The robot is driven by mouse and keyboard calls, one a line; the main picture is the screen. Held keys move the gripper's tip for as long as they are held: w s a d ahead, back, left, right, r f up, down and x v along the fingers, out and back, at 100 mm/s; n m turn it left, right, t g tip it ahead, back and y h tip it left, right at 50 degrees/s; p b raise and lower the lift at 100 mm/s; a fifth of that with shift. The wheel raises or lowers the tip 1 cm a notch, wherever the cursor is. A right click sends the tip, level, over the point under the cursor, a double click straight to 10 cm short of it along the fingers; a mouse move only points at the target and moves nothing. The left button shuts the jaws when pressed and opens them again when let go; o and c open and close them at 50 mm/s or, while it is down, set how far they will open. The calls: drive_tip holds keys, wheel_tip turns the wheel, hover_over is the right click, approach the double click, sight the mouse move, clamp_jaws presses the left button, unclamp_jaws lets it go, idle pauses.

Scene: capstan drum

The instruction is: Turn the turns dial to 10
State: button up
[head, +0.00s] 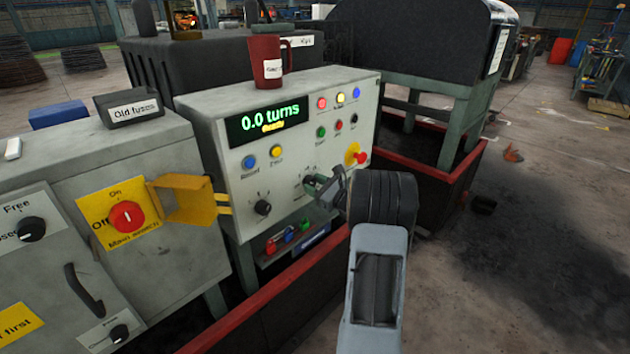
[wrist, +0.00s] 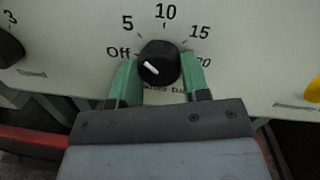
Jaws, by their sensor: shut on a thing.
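The turns dial (wrist: 158,62) is a round black knob with a white pointer line. Its scale reads Off, 5, 10, 15 and 20, and the line slants toward the Off side. My gripper (wrist: 160,78) is shut on the dial, with one green finger on each side of it. In the head view my gripper (head: 322,188) is at the lower right of the pale control panel (head: 235,190), largely covering the dial. The panel display (head: 268,121) reads 0.0 turns, with a smaller yellow line under it.
Another black knob (head: 263,207) is left of the dial. A yellow bracket (head: 185,198) juts out beside the main switch (head: 127,216). A red emergency button (head: 361,158) is above right of my gripper. A red mug (head: 266,62) stands on the panel. Open floor lies right.

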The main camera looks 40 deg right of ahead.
drive_tip(key=m+p, duration=0.3)
drive_tip(key=m, duration=0.3)
drive_tip(key=shift+a+h+p, duration=0.1)
drive_tip(key=shift+h+p, duration=0.2)
drive_tip(key=shift+p, duration=0.1)
drive_tip(key=shift+f+m+t+h+p, duration=0.15)
drive_tip(key=shift+m+t+h+p, duration=0.15)
drive_tip(key=shift+m+p, duration=1.55)
drive_tip(key=shift+m+b, duration=0.4)
drive_tip(key=shift+m, duration=0.25)
drive_tip(key=o, duration=0.9)
drive_tip(key=v, duration=1.4)
drive_tip(key=shift+a, duration=0.15)
drive_tip(key=shift+w, duration=0.1)
